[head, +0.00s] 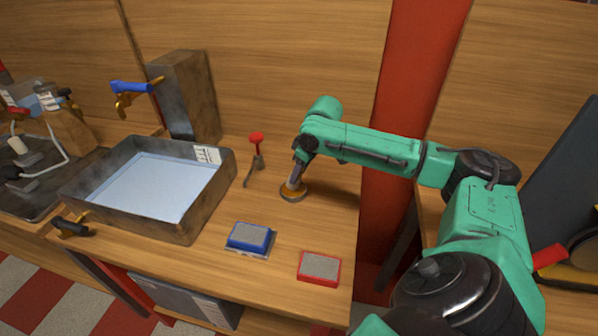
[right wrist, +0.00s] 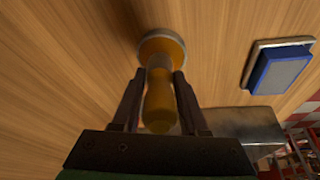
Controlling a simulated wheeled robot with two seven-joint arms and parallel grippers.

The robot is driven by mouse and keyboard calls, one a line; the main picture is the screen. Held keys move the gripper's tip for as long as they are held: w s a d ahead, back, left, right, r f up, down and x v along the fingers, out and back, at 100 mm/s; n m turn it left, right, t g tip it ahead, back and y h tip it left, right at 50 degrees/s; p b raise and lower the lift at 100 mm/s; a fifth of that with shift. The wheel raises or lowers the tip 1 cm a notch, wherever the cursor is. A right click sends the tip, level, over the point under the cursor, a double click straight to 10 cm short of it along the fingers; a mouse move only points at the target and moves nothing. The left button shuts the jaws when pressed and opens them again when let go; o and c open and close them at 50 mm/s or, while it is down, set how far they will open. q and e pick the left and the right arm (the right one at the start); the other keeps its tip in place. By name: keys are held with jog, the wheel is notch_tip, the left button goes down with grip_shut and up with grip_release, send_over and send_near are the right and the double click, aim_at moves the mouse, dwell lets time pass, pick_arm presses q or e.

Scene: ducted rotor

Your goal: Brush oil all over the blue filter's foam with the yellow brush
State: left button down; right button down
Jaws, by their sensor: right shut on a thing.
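The blue filter (head: 249,238) lies on the table in front of the tray, its grey foam facing up. It also shows at the upper right of the right wrist view (right wrist: 282,68). My right gripper (head: 295,180) is shut on the yellow-orange handle of what appears to be the yellow brush (head: 292,193). The handle is between the two fingers in the right wrist view (right wrist: 160,95). Its wide round end is down at the table, right of and behind the blue filter; I cannot tell whether it touches. My left gripper is out of view.
A red filter (head: 319,268) lies right of the blue one near the front edge. A metal tray (head: 180,232) with pale blue content stands left. A red-topped tool (head: 256,140) stands behind. A blue-handled tap (head: 130,87) is at the back left. Bare table surrounds the filters.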

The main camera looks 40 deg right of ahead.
jog(key=shift+f, duration=0.5)
jog(key=shift+s+a+f+p, duration=0.1)
jog(key=shift+p, duration=0.35)
dwell(2.0)
notch_tip(320, 180, up, 7)
jog(key=p, duration=0.9)
jog(key=shift+r, duration=0.2)
jog(key=shift+f, duration=0.1)
dwell(0.4)
